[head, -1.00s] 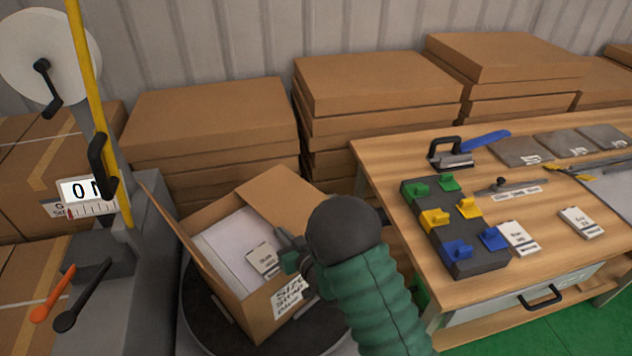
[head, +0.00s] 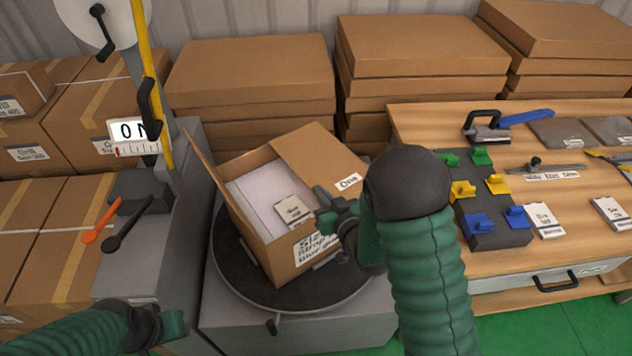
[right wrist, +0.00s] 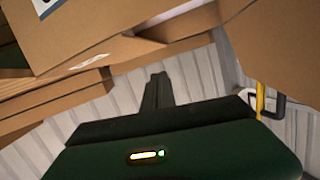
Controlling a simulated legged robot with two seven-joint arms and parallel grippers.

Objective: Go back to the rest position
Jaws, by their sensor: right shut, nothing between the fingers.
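My right gripper (head: 322,205) is beside the right edge of the open cardboard box (head: 232,221) in the head view. It is shut and empty; its closed fingers (right wrist: 156,92) also show in the right wrist view. The green sleeve of my right arm hides part of the workbench's left side. My left gripper (head: 172,326) is low at the left of the head view, in front of the grey machine; its fingers are too unclear to judge. The box holds a white sheet or pad and a small labelled card (head: 293,210).
The box sits on a dark round turntable (head: 235,270). The workbench (head: 420,118) at right bears coloured clips, cards and a blue-handled tool. Stacked cartons (head: 250,70) line the back.

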